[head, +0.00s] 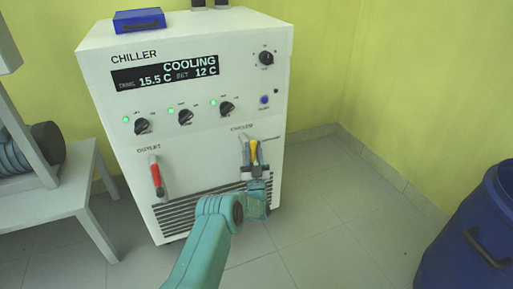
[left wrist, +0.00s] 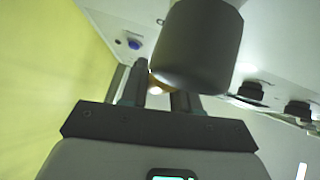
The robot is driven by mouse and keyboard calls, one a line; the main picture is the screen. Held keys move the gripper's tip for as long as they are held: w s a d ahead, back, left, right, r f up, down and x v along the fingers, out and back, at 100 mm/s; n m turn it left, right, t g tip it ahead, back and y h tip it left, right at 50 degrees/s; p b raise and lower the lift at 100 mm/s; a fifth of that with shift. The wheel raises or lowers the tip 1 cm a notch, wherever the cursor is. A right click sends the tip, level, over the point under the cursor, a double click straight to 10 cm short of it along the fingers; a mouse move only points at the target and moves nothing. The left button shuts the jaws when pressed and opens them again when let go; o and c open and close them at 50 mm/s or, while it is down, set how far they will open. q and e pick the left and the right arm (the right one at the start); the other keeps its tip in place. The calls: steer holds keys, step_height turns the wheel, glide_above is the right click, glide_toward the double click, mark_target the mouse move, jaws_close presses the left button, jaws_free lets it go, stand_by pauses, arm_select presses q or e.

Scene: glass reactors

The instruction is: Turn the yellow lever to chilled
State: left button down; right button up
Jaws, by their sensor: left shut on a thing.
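The white chiller (head: 210,60) stands in the head view, its display reading COOLING, 15.5 C and set 12 C. The yellow lever (head: 254,147) is at the lower right of its front panel, below a small label. My left gripper (head: 252,153) is shut on the yellow lever, with a finger on each side of it. In the left wrist view the left gripper (left wrist: 158,92) shows its two fingers, with a bit of the yellow lever (left wrist: 157,90) between them. A dark rounded part hides most of the lever there. My right gripper is not in view.
A red lever (head: 156,176) under OUTLET is on the left of the panel. Several black knobs (head: 186,117) and a blue button (head: 264,100) sit above. A grey table (head: 60,190) stands left, a blue barrel (head: 475,235) right. The floor between chiller and barrel is clear.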

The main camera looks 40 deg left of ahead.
arm_select(q)
steer(key=shift+s+a, duration=0.1)
steer(key=c, duration=0.9)
jaws_free()
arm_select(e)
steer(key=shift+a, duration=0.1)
arm_select(q)
steer(key=p+v, duration=0.2)
steer(key=v, duration=0.3)
steer(key=shift+s+d+f, duration=0.2)
steer(key=shift+d, duration=0.15)
steer(key=p, duration=0.8)
glide_toward(253, 154)
steer(key=v, duration=0.5)
steer(key=shift+a, duration=0.1)
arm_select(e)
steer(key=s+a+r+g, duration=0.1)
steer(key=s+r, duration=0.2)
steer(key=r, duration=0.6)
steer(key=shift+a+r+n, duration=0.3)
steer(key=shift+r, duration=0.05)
